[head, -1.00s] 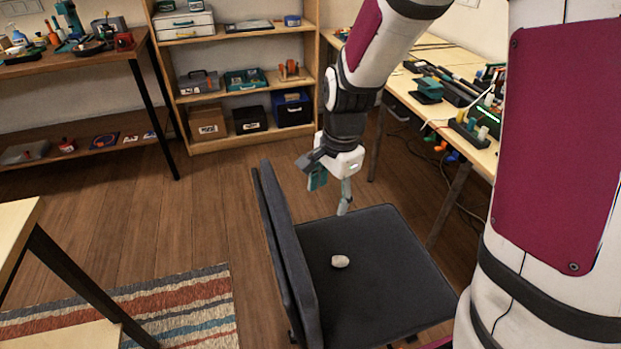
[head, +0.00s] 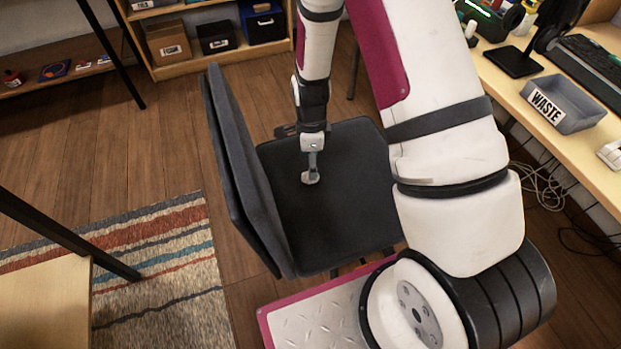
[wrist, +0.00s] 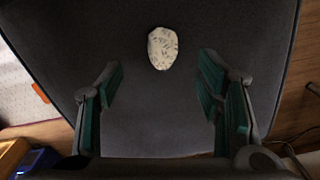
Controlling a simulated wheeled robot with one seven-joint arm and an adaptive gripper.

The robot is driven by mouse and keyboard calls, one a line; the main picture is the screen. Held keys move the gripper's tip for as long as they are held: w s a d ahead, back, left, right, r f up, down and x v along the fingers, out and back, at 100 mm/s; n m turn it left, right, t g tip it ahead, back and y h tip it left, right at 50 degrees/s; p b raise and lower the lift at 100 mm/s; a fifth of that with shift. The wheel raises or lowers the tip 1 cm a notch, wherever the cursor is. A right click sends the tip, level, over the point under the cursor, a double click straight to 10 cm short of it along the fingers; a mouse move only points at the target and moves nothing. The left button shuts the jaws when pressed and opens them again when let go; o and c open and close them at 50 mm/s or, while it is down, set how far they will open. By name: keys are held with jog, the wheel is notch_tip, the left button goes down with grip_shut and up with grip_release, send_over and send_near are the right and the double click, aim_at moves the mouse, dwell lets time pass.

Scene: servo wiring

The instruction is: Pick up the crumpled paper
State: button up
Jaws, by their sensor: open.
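The crumpled paper (wrist: 163,48) is a small pale lump with dark marks, lying on the dark seat of a chair (head: 345,225). In the head view the paper (head: 310,178) shows just below my gripper (head: 311,166), which partly covers it. In the wrist view my gripper (wrist: 160,85) is open, with its two teal-padded fingers wide apart. The paper lies beyond the fingertips, centred between them in the picture, and nothing is held. I cannot tell the exact height of the fingertips above the seat.
The chair's upright backrest (head: 245,170) stands close on the left of my gripper. A grey bin labelled WASTE (head: 563,103) sits on the desk at the right. A striped rug (head: 160,270) lies on the floor at the left.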

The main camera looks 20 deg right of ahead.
jog(key=shift+w+f+b, duration=0.15)
jog(key=shift+f+b, duration=0.95)
jog(key=shift+f, duration=2.5)
jog(key=shift+r, duration=0.1)
jog(key=c, duration=0.8)
